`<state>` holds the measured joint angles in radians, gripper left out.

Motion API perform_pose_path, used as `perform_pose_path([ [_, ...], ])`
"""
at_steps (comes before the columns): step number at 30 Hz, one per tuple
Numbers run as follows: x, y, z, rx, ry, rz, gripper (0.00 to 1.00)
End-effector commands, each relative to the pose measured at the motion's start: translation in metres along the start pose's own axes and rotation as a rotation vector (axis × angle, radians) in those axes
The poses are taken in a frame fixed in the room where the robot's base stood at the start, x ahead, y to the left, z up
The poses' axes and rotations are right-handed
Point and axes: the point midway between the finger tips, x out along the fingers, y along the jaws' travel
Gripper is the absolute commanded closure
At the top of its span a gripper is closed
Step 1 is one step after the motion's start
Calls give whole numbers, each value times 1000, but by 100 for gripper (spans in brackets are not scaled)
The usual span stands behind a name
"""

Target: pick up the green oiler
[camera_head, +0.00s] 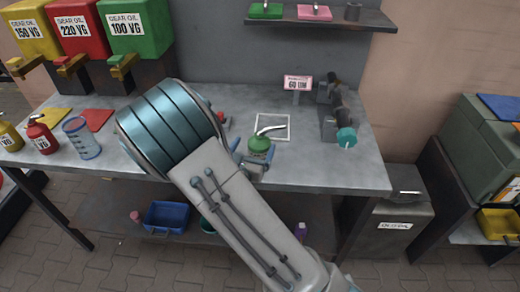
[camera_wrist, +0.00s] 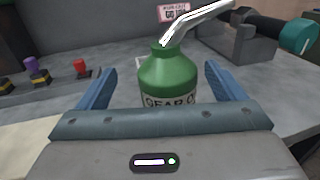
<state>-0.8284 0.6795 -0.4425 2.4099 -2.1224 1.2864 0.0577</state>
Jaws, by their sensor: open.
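The green oiler (camera_head: 260,146) stands upright on the grey workbench, near the front edge of a white-outlined square. It has a bent metal spout pointing right. In the wrist view the green oiler (camera_wrist: 168,78) shows a label reading "GEAR O", its lower part hidden by my gripper's body. My gripper (camera_wrist: 158,88) is open, with one blue finger on each side of the oiler. I see gaps between the fingers and the oiler's body. In the head view my gripper (camera_head: 252,160) is at the oiler, partly hidden by my arm.
A vice-like device with a teal knob (camera_head: 346,138) stands right of the oiler. A small "60" sign (camera_head: 298,83) stands behind. Red (camera_head: 41,136) and yellow oilers and a clear measuring jug (camera_head: 82,140) are at left. Gear oil tanks (camera_head: 137,30) stand at back left. A shelf (camera_head: 320,20) hangs above.

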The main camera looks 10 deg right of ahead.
Motion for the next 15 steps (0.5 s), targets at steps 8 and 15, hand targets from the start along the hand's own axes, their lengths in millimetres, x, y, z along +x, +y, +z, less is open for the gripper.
perform_pose_path([
  [8,28,-8,-5,-2,-1,-4,11],
  [15,54,-8,-7,0,0,-1,11],
])
